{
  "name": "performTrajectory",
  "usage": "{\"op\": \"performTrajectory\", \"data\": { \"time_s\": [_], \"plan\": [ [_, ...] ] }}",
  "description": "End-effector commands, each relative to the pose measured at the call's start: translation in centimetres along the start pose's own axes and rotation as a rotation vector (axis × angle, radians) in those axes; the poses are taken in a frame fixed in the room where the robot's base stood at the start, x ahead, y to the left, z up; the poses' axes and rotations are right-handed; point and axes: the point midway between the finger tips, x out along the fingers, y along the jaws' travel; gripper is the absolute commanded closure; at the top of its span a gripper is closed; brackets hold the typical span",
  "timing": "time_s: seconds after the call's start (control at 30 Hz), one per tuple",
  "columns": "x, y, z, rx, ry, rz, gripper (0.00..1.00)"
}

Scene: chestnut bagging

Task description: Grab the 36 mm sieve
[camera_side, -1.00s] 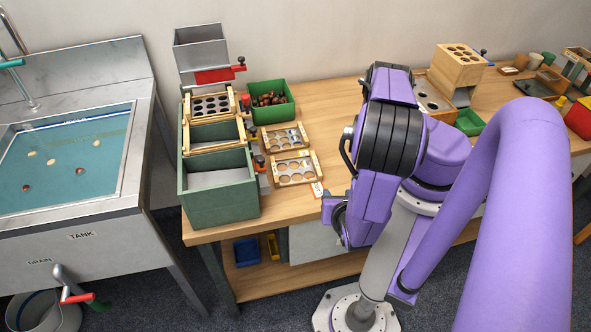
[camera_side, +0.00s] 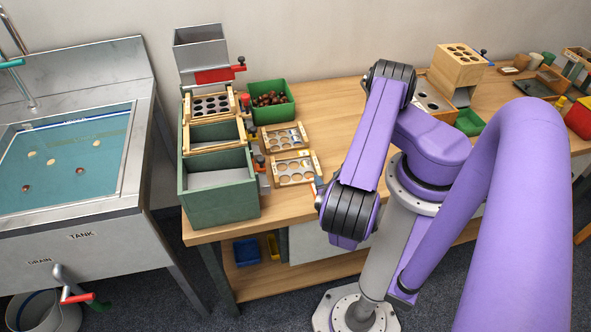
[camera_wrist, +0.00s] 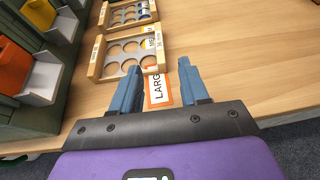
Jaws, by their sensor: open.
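Two wooden-framed sieves with round holes lie flat on the bench. The nearer sieve (camera_side: 281,173) also shows in the wrist view (camera_wrist: 98,71); its end label is too small to read surely but seems to say 36 mm. The farther sieve (camera_side: 269,143) lies just behind it and shows at the top of the wrist view (camera_wrist: 106,17). My gripper (camera_wrist: 159,66) is open and empty, its two blue fingers spread at the bench edge, short of the nearer sieve and to its right. In the side view my arm mostly hides it.
An orange-edged card reading LARGE (camera_wrist: 158,90) lies between my fingers. Green bins (camera_side: 218,190) with another sieve (camera_side: 211,105) on top stand left of the loose sieves. A green box of chestnuts (camera_side: 271,100) stands behind. Bench right of the sieves is clear.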

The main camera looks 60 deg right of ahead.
Motion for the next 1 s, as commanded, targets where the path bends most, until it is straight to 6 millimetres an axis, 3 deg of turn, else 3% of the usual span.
{"op": "performTrajectory", "data": {
  "time_s": [0.43,0.77,1.0],
  "plan": [
    [4.8,-0.1,0.0,0.002,0.000,-0.008,0.55],
    [6.4,0.0,-0.1,0.003,0.002,-0.002,0.55],
    [8.9,-0.1,-0.1,0.006,0.002,-0.009,0.55]
  ]
}}
